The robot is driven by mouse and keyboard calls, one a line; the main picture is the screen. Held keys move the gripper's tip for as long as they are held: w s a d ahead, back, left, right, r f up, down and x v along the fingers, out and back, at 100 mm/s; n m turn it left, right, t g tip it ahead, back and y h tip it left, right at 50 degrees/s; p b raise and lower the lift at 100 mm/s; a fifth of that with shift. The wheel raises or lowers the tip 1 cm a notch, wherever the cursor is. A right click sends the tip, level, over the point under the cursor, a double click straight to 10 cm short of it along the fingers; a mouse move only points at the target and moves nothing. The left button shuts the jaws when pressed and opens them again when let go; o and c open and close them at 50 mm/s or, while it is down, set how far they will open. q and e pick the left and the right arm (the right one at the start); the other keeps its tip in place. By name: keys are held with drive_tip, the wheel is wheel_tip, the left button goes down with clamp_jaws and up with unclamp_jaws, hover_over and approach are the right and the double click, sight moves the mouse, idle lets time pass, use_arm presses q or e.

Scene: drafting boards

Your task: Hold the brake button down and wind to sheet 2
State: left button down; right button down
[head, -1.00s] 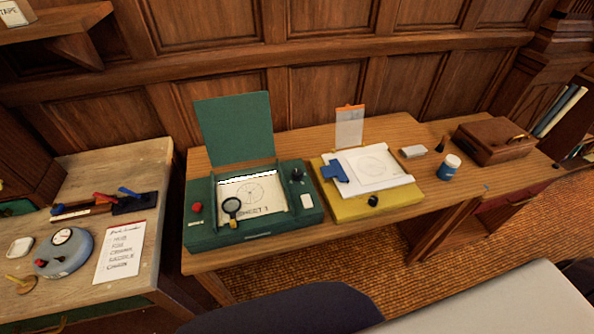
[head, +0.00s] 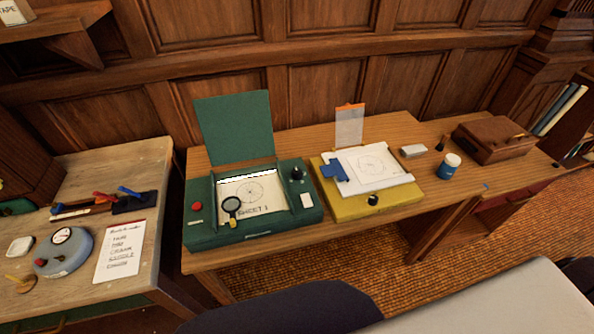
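A green drafting box (head: 213,237) stands on the wooden desk with its green lid (head: 234,128) raised. A red button (head: 197,206), likely the brake, is on its left side. A dark knob (head: 297,173) is on its right side. The sheet (head: 257,188) in its window reads "SHEET 1" and carries a circle drawing. A magnifying glass (head: 231,205) with a yellow handle end lies over the window's lower left. Neither of my grippers is in view, and nothing touches the button or the knob.
A yellow board (head: 346,209) with a blue clamp (head: 334,171) stands to the right. Beyond it are a blue jar (head: 449,166) and a brown box (head: 493,139). The left table holds a grey-blue gauge device (head: 63,253) and a written list (head: 120,249).

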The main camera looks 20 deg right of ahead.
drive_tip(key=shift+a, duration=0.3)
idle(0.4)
